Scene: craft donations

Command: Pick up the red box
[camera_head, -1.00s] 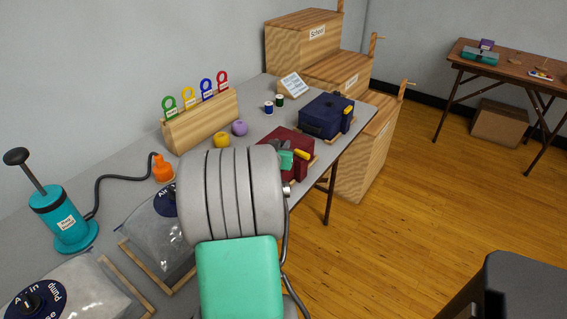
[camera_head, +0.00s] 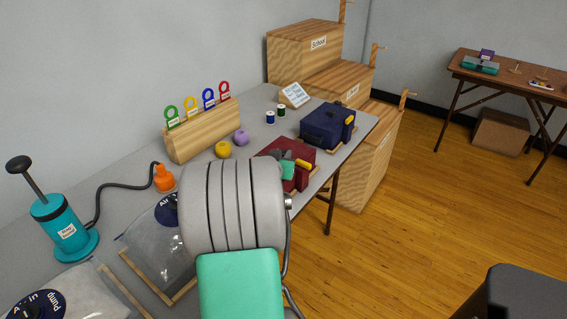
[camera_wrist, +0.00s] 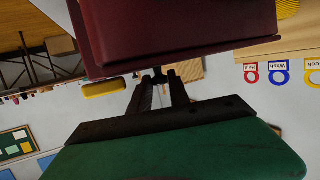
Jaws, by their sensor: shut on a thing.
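The dark red box (camera_head: 297,180) is on the grey table, beyond my arm in the head view. A yellow piece (camera_head: 303,163) shows at its right side. My gripper (camera_head: 284,154) is at the box, with its dark fingers partly hidden by my arm. In the wrist view the box (camera_wrist: 170,30) fills the top middle, and my gripper's fingers (camera_wrist: 160,76) close together at its edge. My gripper is shut on the box, seemingly at a small dark part. I cannot tell whether the box is clear of the table.
A dark blue box (camera_head: 325,125) stands just beyond. Yellow (camera_head: 223,150) and purple (camera_head: 241,138) round pieces and a wooden tag rack (camera_head: 203,136) are to the left. A teal pump (camera_head: 62,232) and clear bags (camera_head: 160,245) are nearer. Open floor lies right of the table.

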